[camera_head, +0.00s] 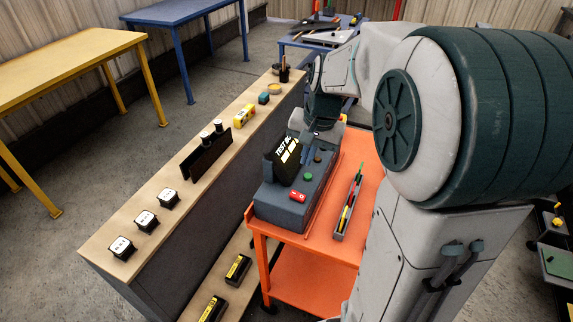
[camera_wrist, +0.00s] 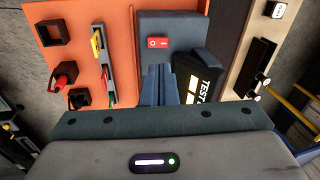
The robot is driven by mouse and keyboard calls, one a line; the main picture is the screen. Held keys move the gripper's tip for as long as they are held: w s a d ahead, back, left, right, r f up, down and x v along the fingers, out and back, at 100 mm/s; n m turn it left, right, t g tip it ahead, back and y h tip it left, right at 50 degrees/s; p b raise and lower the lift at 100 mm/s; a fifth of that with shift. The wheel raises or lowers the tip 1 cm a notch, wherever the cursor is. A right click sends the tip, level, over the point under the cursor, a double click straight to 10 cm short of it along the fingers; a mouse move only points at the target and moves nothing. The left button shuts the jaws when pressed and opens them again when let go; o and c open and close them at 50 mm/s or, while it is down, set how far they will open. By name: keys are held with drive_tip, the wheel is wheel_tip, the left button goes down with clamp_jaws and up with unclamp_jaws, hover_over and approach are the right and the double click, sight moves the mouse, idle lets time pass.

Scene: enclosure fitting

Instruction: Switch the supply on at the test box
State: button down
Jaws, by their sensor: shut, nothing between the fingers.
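The test box (camera_head: 272,210) is a blue-grey case on the orange cart. It carries a black panel lettered TEST (camera_head: 283,152), a green button (camera_head: 309,176) and a red rocker switch (camera_head: 298,196) near its front end. In the wrist view the red switch (camera_wrist: 158,42) lies on the box top (camera_wrist: 178,24), beyond my fingertips. My gripper (camera_wrist: 159,74) is shut and empty, above the box beside the black panel (camera_wrist: 196,78). In the head view my gripper (camera_head: 307,152) is partly hidden by the panel. I cannot tell whether the fingertips touch the box.
The orange cart (camera_head: 330,247) also bears a narrow tray of tools (camera_head: 347,210) right of the box. A long wooden bench (camera_head: 190,150) with white-faced sockets (camera_head: 122,247) and a black rack (camera_head: 205,157) runs along the left. Yellow (camera_head: 60,55) and blue tables (camera_head: 180,10) stand behind.

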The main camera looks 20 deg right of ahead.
sight(295, 193)
drive_tip(key=shift+m, duration=0.6)
drive_tip(key=w+f, duration=0.1)
drive_tip(key=f, duration=0.4)
drive_tip(key=w+f+p, duration=0.1)
drive_tip(key=w+f, duration=0.1)
drive_tip(key=f, duration=0.3)
drive_tip(key=w+f+p, duration=0.1)
drive_tip(key=f, duration=0.4)
drive_tip(key=shift+w+a+f, duration=0.2)
drive_tip(key=shift+w+a, duration=0.1)
drive_tip(key=shift+a, duration=0.1)
drive_tip(key=shift+f, duration=0.1)
